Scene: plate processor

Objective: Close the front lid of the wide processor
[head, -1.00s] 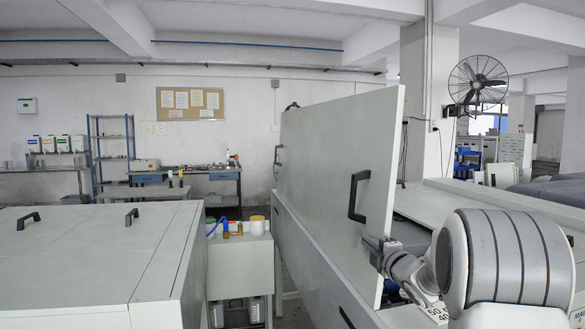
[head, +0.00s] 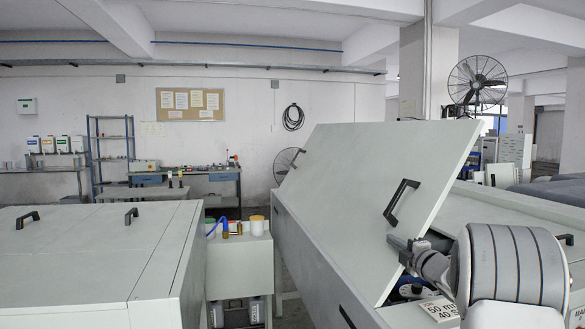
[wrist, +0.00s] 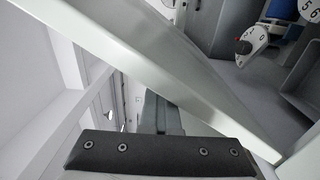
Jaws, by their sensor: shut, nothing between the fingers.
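The front lid (head: 375,170) of the wide processor is a large pale grey panel with a black handle (head: 402,202). It is raised and tilted over the processor body (head: 318,258), part open. My gripper (head: 398,243) is at the lid's lower right edge, below the handle. In the wrist view, the lid's edge (wrist: 150,75) crosses in front of my gripper (wrist: 158,105), whose fingers are shut and empty. The fingertips are partly hidden by the lid, and I cannot tell exactly where they touch it.
Under the lid, the processor's inside shows a dial (wrist: 258,40) and blue parts. A second grey machine (head: 90,260) with handles stands at the left. A small stand (head: 240,260) with bottles is between them. A wall fan (head: 477,82) is behind.

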